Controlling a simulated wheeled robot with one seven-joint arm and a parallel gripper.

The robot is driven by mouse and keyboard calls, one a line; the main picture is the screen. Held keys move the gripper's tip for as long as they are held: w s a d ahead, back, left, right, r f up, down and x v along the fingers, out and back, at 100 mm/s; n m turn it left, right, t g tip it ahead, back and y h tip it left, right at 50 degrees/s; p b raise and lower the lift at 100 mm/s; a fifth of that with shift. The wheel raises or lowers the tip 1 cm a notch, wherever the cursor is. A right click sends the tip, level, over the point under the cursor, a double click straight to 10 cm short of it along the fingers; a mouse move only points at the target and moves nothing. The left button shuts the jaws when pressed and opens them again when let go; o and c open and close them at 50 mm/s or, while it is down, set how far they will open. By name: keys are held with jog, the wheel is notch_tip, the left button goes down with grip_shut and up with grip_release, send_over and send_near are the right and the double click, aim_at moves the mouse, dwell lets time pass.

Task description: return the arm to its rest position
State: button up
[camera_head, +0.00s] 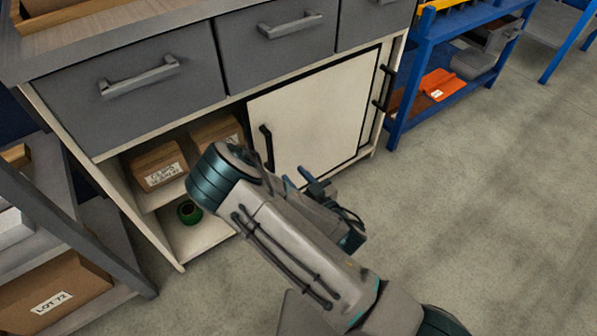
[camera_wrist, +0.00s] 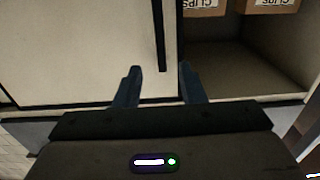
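My gripper (camera_wrist: 160,88) shows in the wrist view with its two dark blue fingers apart and nothing between them. It faces the front of the cabinet, close to the vertical black handle (camera_wrist: 160,38) of the white sliding panel (camera_wrist: 75,50); I cannot tell whether it touches anything. In the head view my arm reaches from the lower right toward the cabinet, and the gripper (camera_head: 312,183) is partly hidden behind it. The white panel (camera_head: 310,110) covers the right part of the cabinet, with its black handle (camera_head: 267,148) at the left edge.
The cabinet's open left side holds cardboard boxes (camera_head: 160,170) and a green roll (camera_head: 189,212). Grey drawers (camera_head: 140,90) are above. A grey shelf (camera_head: 75,222) with a carton (camera_head: 55,290) stands left, a blue rack (camera_head: 415,75) right. The floor (camera_head: 480,200) at right is clear.

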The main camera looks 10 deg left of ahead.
jog(key=w+d+r+m+g+h+p, duration=0.1)
jog(key=w+d+r+m+h+p, duration=0.2)
jog(key=d+r+p, duration=0.4)
jog(key=w+d+r+m+h+p, duration=0.2)
jog(key=r+m+h+p, duration=0.25)
jog(key=r, duration=0.35)
jog(key=w+d+r+m+g+h+p, duration=0.1)
jog(key=w+d+r+m+h+p, duration=0.15)
jog(key=d+r+h+p, duration=0.4)
jog(key=s+d+r+g+p, duration=0.2)
jog(key=s+r+p, duration=0.3)
jog(key=r, duration=0.6)
jog(key=s+d+r+g+p, duration=0.3)
jog(key=s+d+r+p, duration=0.1)
jog(key=s+r, duration=0.6)
jog(key=s+d+r+g+y+p, duration=0.1)
jog(key=s+r+p, duration=0.5)
jog(key=r, duration=0.6)
jog(key=shift+s+d+r+n+g+p, duration=0.35)
jog(key=shift+s+d+g, duration=0.55)
jog(key=shift+s+d, duration=0.3)
jog(key=shift+a, duration=0.15)
